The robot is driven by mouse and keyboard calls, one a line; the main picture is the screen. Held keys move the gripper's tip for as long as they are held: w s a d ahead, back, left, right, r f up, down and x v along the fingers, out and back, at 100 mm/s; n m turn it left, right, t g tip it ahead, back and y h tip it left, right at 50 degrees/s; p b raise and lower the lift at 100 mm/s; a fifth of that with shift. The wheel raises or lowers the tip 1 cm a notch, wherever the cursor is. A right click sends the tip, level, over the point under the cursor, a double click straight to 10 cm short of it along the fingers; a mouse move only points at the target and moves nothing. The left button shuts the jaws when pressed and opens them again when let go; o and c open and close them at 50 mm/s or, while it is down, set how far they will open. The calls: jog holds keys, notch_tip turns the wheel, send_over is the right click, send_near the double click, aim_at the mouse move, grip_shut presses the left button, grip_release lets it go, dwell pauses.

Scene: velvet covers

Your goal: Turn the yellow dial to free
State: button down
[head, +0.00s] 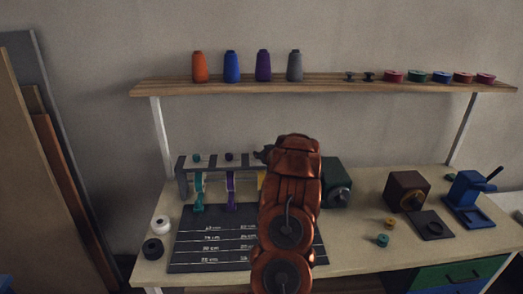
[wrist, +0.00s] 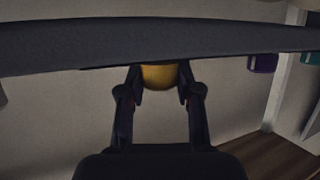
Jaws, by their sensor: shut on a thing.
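The yellow dial (wrist: 159,76) shows in the wrist view between the fingertips of my gripper (wrist: 161,84), which is shut on it. A dark bar crosses the top of that view and hides the dial's upper part. In the head view my gripper (head: 264,153) is at the right end of the grey rack (head: 183,184), largely behind my arm. A yellow strip (head: 261,178) hangs there, partly covered by my arm. The dial's face and any free mark cannot be seen, so its setting cannot be told.
A purple dial (wrist: 263,63) and a teal dial (wrist: 308,58) sit beside the yellow one. Teal and purple strips hang over a dark marked board (head: 195,255). A green box (head: 335,180) stands right of my arm. A shelf (head: 330,87) with spools runs above.

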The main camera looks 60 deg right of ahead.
jog(key=shift+n+t+y+p, duration=0.4)
jog(key=shift+n+t+y, duration=0.3)
jog(key=shift+n+y, duration=0.55)
jog(key=shift+d+n+y, duration=0.1)
jog(key=shift+n+y, duration=0.15)
jog(key=shift+w+n+t+y, duration=0.1)
jog(key=shift+n+t+y, duration=0.2)
jog(key=shift+n+y, duration=0.85)
jog(key=shift+y, duration=0.45)
jog(key=shift+n+y, duration=0.6)
jog(key=shift+n, duration=0.05)
jog(key=shift+r, duration=0.1)
jog(key=c, duration=0.8)
grip_release()
jog(key=shift+o, duration=0.2)
